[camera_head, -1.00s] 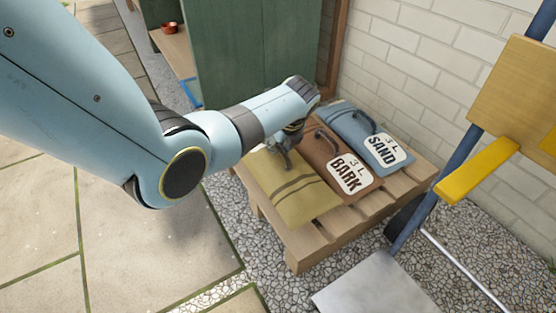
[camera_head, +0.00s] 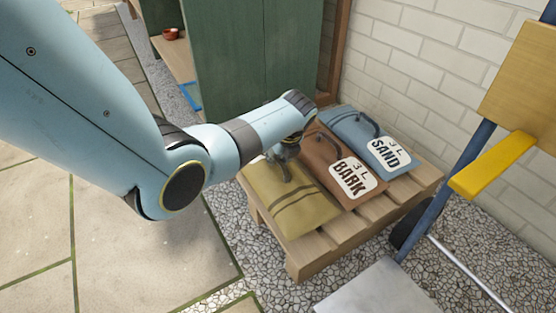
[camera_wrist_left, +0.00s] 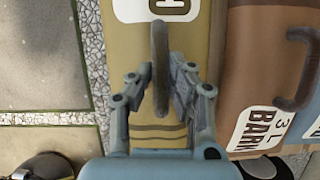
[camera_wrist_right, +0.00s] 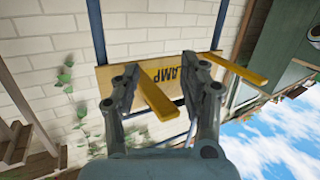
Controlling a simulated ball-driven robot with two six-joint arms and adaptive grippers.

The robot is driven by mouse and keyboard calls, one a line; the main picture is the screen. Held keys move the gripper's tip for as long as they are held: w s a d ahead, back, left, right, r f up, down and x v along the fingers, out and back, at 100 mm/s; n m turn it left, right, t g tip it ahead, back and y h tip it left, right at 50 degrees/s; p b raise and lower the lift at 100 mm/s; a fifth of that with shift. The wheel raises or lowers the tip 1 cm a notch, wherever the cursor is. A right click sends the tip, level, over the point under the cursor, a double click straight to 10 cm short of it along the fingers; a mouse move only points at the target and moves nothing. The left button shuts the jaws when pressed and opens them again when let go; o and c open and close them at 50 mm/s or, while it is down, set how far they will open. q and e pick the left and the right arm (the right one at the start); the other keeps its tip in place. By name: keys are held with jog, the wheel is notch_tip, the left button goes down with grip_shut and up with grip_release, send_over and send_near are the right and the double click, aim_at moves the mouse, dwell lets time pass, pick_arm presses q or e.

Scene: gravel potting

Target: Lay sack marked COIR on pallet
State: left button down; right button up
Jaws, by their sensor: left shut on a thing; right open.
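A khaki sack (camera_head: 292,208) with dark stripes lies on the slatted wooden pallet (camera_head: 345,235), at its left side, beside the brown BARK sack (camera_head: 322,155). My left gripper (camera_head: 285,168) is over the khaki sack, shut on its dark handle. In the left wrist view the handle (camera_wrist_left: 160,50) stands between the fingers. A white label (camera_wrist_left: 155,8) is cut off at the top edge, so its word cannot be read. My right gripper (camera_wrist_right: 165,78) is open and empty in the right wrist view.
A blue SAND sack (camera_head: 350,125) lies beyond the BARK sack. A blue-framed stand with a wooden board (camera_head: 520,85) and yellow bar (camera_head: 490,165) stands at right. A green cabinet (camera_head: 250,60) and white brick wall (camera_head: 425,65) are behind. Paving lies left.

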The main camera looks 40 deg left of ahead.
pick_arm(q)
jog(key=shift+w, duration=0.1)
pick_arm(e)
jog(key=shift+w+a+r+t, duration=0.1)
jog(key=shift+w+r+t, duration=0.15)
jog(key=shift+r, duration=0.2)
jog(key=shift+w+r+t, duration=0.15)
jog(key=shift+w+r, duration=0.05)
jog(key=shift+r, duration=0.25)
pick_arm(q)
jog(key=c, duration=1.3)
grip_release()
jog(key=shift+f, duration=0.1)
jog(key=shift+o, duration=0.2)
